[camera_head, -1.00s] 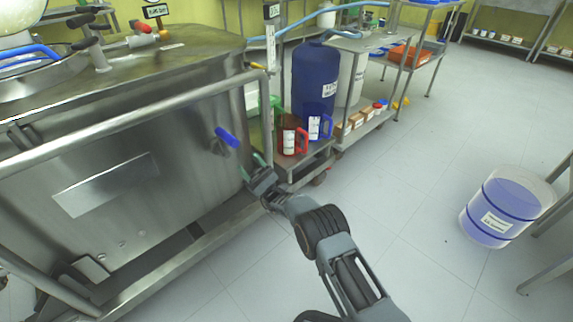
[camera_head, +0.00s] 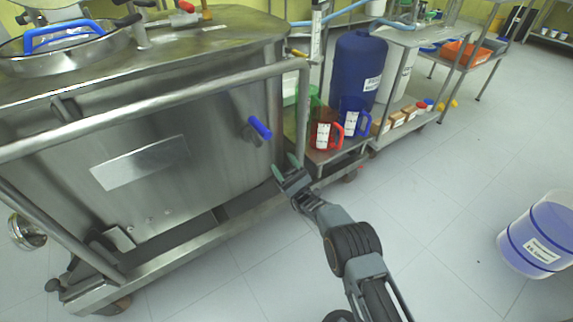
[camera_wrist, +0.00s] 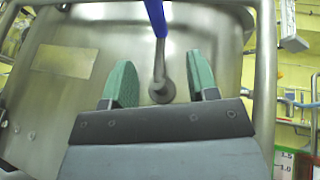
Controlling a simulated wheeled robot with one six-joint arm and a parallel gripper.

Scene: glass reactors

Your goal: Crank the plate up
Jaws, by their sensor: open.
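A steel reactor vessel (camera_head: 150,120) on a wheeled frame fills the left of the head view. A blue-gripped handle (camera_head: 260,127) sticks out from its side. The handle's blue grip also shows at the top of the wrist view (camera_wrist: 155,15), with its metal stem and round hub between my fingers in the picture. My gripper (camera_head: 285,167) is open and empty, with green finger pads, below and right of the handle in the head view. A blank rectangular metal plate (camera_head: 140,162) is on the vessel's side; I cannot tell whether it is the task's plate.
The frame's rail (camera_head: 150,108) runs across the vessel's front, and its post (camera_head: 303,110) stands near my gripper. Red (camera_head: 325,133) and blue (camera_head: 354,118) jugs sit on a low shelf behind. A blue bucket (camera_head: 535,240) stands right. The floor between is clear.

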